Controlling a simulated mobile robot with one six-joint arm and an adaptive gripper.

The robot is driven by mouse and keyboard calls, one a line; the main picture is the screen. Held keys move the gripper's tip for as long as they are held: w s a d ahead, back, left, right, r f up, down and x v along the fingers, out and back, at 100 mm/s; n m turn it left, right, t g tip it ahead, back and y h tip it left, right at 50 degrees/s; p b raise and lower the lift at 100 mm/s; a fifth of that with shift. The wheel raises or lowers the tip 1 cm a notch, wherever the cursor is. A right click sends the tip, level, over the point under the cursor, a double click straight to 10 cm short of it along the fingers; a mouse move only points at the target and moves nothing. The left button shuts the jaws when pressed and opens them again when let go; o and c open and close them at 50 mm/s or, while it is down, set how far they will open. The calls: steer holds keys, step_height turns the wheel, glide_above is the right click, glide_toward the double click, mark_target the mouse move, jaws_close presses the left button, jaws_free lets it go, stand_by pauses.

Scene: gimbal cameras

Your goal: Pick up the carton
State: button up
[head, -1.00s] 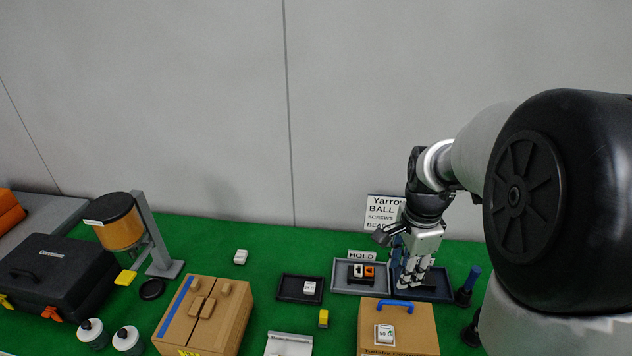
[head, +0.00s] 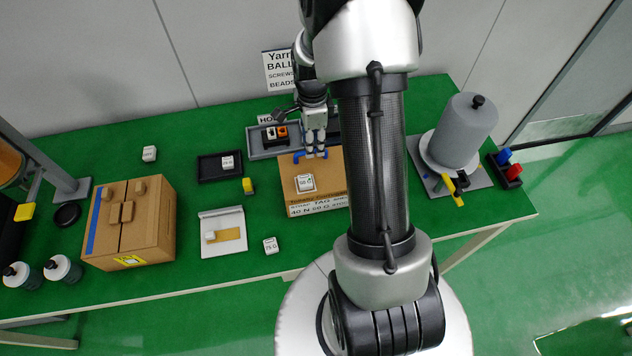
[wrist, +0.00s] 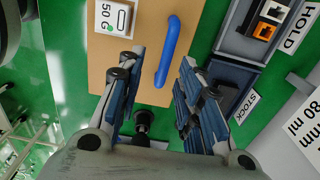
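The brown carton (head: 325,186) with a blue handle (head: 310,155) stands on the green table in the head view, partly hidden by my arm. A small white box (head: 305,183) rests on its top. In the wrist view the brown top (wrist: 140,75), the blue handle (wrist: 168,52) and the white box (wrist: 113,18), marked 50 G, show close up. My gripper (wrist: 157,65) is open, its fingers apart on either side of the handle's near end. I cannot tell whether they touch it. In the head view my gripper (head: 315,143) is at the handle.
A flapped cardboard box (head: 150,225) stands to the left. Small white boxes (head: 270,245) are scattered about. A black tray (head: 208,172), a grey HOLD tray (head: 256,146), a yellow block (head: 248,186) and a paper-roll stand (head: 462,135) are nearby. Green table is clear between them.

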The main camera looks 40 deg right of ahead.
mark_target(316, 177)
steer(key=f, duration=0.2)
steer(key=f+b, duration=0.1)
steer(key=f, duration=0.2)
steer(key=shift+w+d+f+b, duration=0.2)
steer(key=shift+w+f+b, duration=0.05)
steer(key=shift+f+b, duration=0.1)
steer(key=shift+c, duration=0.5)
jaws_close()
